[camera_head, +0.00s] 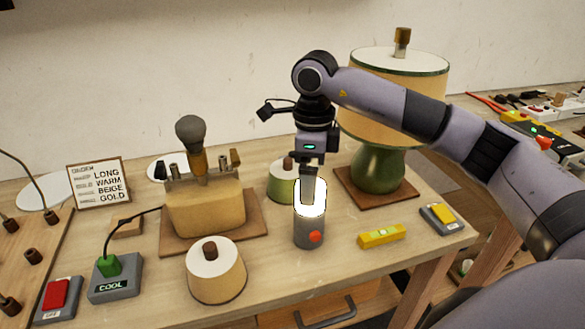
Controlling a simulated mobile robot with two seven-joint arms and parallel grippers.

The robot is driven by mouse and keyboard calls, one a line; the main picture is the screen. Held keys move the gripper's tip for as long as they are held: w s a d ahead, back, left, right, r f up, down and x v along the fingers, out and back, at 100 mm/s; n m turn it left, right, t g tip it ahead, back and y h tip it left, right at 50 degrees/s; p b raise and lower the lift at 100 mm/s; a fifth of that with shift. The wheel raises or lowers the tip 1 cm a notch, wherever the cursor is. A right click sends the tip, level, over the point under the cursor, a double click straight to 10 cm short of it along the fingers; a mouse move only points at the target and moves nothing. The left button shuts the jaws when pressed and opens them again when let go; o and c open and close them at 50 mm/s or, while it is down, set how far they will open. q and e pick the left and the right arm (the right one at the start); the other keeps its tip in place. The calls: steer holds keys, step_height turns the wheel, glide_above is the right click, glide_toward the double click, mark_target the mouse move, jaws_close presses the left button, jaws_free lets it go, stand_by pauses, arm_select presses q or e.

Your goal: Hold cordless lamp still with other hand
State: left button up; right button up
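A small lamp with a grey cylindrical base (308,234) and a red button (315,237) stands upright on the wooden table; no cord shows on it. Its white top (318,207) is glowing. My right gripper (308,198) reaches down from above to this glowing top, and its fingers overlap the top in the picture. The fingers are seen edge-on, so I cannot tell whether they grip the lamp. My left gripper is not in view.
A large green lamp (379,168) with a beige shade stands behind on the right. A beige lamp base with a bulb (205,208) stands left. A small shade (216,272), a yellow level (381,236) and switch boxes (115,278) lie around. Table front edge is close.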

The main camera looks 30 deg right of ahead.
mark_target(309, 214)
steer(key=shift+w, duration=0.1)
steer(key=shift+f+p, duration=0.3)
steer(key=shift+f, duration=3.25)
steer(key=shift+c, duration=0.3)
steer(key=c, duration=1.3)
steer(key=o, duration=0.7)
steer(key=shift+c, duration=0.2)
steer(key=c, duration=0.6)
steer(key=shift+o, duration=0.2)
